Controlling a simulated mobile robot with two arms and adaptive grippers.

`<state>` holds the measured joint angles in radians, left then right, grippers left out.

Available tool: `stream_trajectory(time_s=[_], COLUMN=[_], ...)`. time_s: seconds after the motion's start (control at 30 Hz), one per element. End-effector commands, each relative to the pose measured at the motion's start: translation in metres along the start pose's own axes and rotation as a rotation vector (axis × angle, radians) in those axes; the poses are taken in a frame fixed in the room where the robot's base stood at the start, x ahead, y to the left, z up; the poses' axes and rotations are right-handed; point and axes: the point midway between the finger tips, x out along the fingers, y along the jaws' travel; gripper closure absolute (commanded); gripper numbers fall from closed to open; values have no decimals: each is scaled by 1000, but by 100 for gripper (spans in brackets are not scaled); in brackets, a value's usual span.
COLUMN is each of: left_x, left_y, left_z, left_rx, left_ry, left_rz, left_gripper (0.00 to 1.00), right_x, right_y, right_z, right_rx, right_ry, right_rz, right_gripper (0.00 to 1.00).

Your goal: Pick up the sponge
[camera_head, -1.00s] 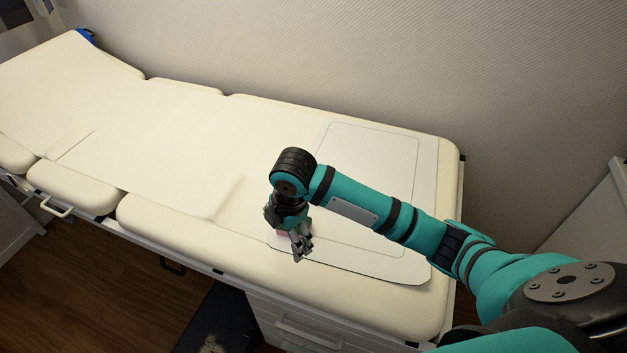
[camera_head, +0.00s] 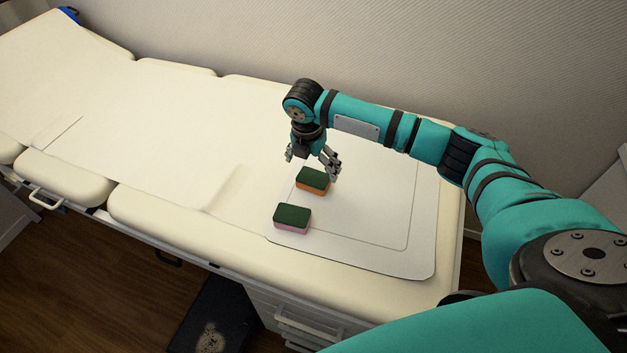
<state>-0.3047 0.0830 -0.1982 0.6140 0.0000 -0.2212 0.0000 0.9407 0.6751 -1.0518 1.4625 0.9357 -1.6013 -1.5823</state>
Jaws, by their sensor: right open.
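Two sponges lie on a white mat (camera_head: 385,262) on the padded bed. One sponge is orange with a dark green top (camera_head: 313,181). The other sponge is pink with a dark green top (camera_head: 292,219) and lies nearer, close to the mat's left edge. My right gripper (camera_head: 314,164) is open and empty, pointing down just above and behind the orange sponge. Its fingers are spread, one to the left and one to the right. Whether a finger touches the orange sponge I cannot tell. My left gripper is not in view.
The cream padded bed (camera_head: 370,295) runs from the upper left to the lower right, against a textured wall (camera_head: 350,35). The mat right of the sponges is clear. Drawers (camera_head: 305,325) and a dark mat on the floor (camera_head: 212,325) are below the front edge.

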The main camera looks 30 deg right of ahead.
Motion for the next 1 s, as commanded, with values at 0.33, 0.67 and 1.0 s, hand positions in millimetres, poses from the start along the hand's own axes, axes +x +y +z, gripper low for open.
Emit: stream_trajectory(time_s=[0.33,0.67,1.0], left_x=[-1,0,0], left_y=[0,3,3], left_z=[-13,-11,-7], left_rx=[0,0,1], left_ry=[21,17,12], left_rz=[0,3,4], left_gripper=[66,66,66], right_x=[32,67,67], right_y=[0,1,1], right_z=[1,2,2], right_rx=[2,1,0], right_ry=[0,0,0], right_rz=[-1,1,1], right_gripper=[0,0,20])
